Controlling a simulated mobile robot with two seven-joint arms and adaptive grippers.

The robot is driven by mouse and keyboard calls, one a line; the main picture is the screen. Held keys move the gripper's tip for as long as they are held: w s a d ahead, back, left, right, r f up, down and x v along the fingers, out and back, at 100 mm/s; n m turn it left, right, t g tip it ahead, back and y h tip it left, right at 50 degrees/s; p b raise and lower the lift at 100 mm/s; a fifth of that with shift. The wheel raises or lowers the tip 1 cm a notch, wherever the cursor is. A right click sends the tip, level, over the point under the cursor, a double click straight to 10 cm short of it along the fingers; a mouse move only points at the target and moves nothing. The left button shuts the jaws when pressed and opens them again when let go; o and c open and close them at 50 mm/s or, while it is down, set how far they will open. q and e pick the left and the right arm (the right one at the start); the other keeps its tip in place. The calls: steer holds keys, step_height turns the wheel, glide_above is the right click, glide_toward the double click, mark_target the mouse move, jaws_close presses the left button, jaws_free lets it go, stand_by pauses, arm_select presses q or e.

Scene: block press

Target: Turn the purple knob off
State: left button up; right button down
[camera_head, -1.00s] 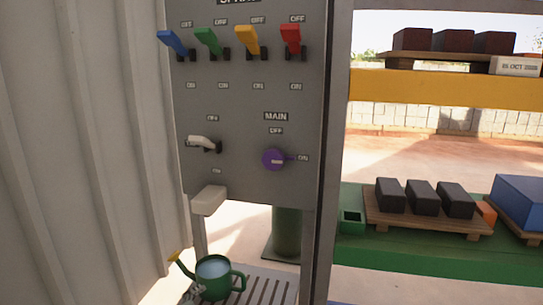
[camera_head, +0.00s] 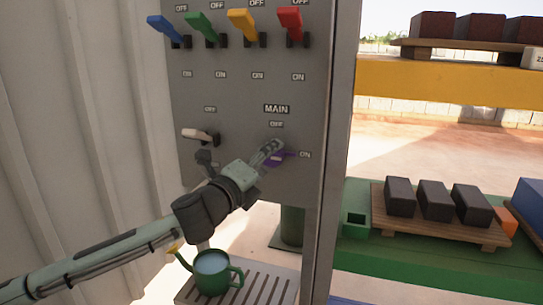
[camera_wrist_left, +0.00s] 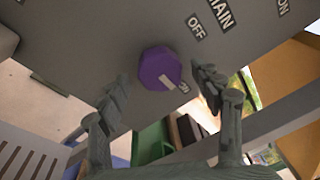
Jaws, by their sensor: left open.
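The purple knob (camera_head: 281,158) is on the grey panel (camera_head: 240,95) under the MAIN label, partly covered by my gripper in the head view. In the left wrist view the purple knob (camera_wrist_left: 157,68) shows whole, and its white mark points toward the ON label; OFF is above it to the right. My left gripper (camera_head: 268,150) is at the knob, its arm coming in from the lower left. In the left wrist view the gripper (camera_wrist_left: 160,76) is open, with one finger on each side of the knob. My right gripper is not in view.
Blue, green, yellow and red levers (camera_head: 243,27) line the panel's top. A white lever (camera_head: 198,135) is left of the knob. A green watering can (camera_head: 212,272) stands on a slatted stand below. Dark blocks (camera_head: 435,200) lie on a pallet at the right.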

arm_select(q)
steer(key=shift+x, duration=1.3)
steer(key=c, duration=1.1)
